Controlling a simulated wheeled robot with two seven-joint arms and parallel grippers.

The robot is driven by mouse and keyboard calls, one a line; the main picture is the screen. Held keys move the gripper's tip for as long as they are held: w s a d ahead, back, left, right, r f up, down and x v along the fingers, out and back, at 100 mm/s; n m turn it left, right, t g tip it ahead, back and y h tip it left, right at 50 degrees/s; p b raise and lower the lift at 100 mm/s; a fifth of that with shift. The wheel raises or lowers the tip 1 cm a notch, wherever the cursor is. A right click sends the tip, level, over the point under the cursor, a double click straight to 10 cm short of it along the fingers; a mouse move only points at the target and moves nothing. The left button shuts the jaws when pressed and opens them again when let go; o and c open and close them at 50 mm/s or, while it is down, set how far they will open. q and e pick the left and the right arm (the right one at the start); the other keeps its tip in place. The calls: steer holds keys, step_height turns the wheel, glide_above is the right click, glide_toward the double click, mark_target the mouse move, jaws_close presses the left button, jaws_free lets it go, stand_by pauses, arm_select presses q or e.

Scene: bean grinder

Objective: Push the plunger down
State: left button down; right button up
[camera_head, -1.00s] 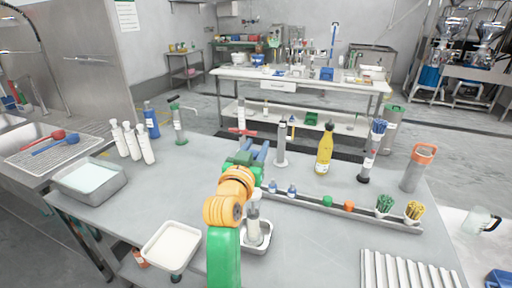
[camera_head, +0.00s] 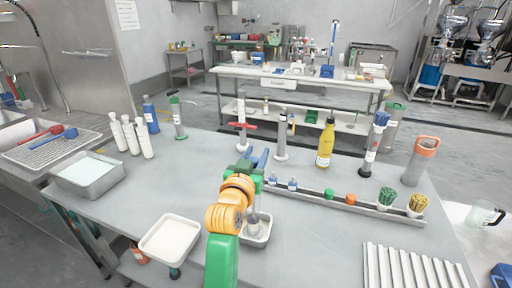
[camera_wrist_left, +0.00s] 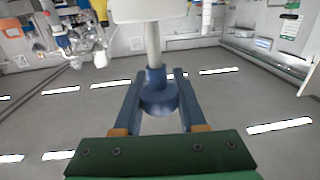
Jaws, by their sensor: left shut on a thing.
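My left gripper (camera_head: 255,157) is above the table. In the left wrist view, its two blue fingers (camera_wrist_left: 159,100) are shut on a blue knob (camera_wrist_left: 158,98) at the end of a pale grey plunger rod (camera_wrist_left: 153,45). The rod runs into a wide white body (camera_wrist_left: 148,10) at the picture's top; this view looks upside down. In the head view, a pale upright cylinder (camera_head: 254,228) stands in a small metal tray (camera_head: 268,238) below the gripper. My orange and green arm partly hides it. My right gripper is not in view.
A white-filled tray (camera_head: 170,238) stands left of my arm. A red-handled device (camera_head: 242,127) stands behind the gripper. A long rack (camera_head: 310,199) with small bottles and caps lies to the right, and a ribbed tray (camera_head: 405,268) at front right.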

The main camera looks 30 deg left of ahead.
mark_target(256, 164)
arm_select(q)
step_height(256, 164, down, 3)
steer(key=shift+f+b, duration=0.15)
steer(key=shift+b, duration=0.3)
steer(key=c, duration=0.7)
jaws_free()
steer(key=shift+f, duration=0.1)
steer(key=shift+o, duration=1.3)
steer(key=shift+w, duration=0.15)
steer(key=b+v, duration=0.1)
steer(key=v, duration=0.6)
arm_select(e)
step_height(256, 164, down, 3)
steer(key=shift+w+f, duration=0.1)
arm_select(q)
steer(key=shift+a, duration=0.1)
